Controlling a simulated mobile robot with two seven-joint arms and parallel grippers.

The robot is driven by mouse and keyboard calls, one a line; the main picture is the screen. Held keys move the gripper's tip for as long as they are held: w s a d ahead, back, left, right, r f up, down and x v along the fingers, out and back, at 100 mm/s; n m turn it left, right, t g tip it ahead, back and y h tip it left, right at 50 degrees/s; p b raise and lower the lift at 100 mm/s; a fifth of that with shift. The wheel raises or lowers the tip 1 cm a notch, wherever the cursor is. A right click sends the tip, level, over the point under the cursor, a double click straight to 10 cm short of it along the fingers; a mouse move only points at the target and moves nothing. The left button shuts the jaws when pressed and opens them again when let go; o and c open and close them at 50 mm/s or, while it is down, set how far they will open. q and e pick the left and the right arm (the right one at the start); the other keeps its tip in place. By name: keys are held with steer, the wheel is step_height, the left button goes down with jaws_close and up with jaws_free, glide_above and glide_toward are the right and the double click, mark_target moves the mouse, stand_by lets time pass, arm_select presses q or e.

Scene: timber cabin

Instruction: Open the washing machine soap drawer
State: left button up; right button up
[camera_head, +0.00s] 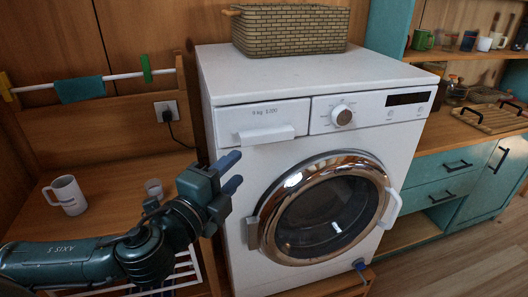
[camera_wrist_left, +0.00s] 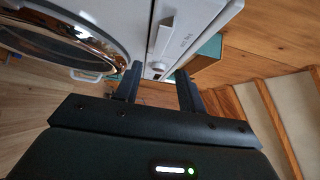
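The white washing machine (camera_head: 235,80) stands in the middle of the head view. Its soap drawer (camera_head: 230,119) is at the upper left of the front and looks flush, with a protruding white handle (camera_head: 266,134). The drawer handle also shows in the left wrist view (camera_wrist_left: 161,38), beyond the fingers. My left gripper (camera_head: 238,172) is in front of the machine's left side, below and left of the handle. Its two fingers are apart, with nothing held between them; the gap also shows in the left wrist view (camera_wrist_left: 158,84). My right gripper is not in view.
The round chrome-rimmed door (camera_head: 328,210) is right of my left gripper, below the control knob (camera_head: 342,115). A woven basket (camera_head: 290,31) stands on top. A white mug (camera_head: 66,195) and small cup (camera_head: 154,188) stand on the wooden surface at left, beneath a drying rail.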

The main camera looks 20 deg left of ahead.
mark_target(268, 141)
arm_select(q)
steer(key=w+b, duration=0.1)
steer(key=w, duration=0.2)
steer(key=w+d+b, duration=0.1)
steer(key=w, duration=0.2)
steer(key=w+d+b, duration=0.1)
steer(key=w+b, duration=0.1)
steer(key=w, duration=0.2)
steer(key=shift+r, duration=0.1)
steer(key=shift+w+d, duration=0.15)
steer(key=shift+w, duration=0.45)
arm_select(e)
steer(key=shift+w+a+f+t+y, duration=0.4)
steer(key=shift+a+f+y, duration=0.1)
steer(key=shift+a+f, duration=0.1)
arm_select(q)
steer(key=shift+c, duration=0.3)
steer(key=shift+f, duration=0.2)
jaws_close()
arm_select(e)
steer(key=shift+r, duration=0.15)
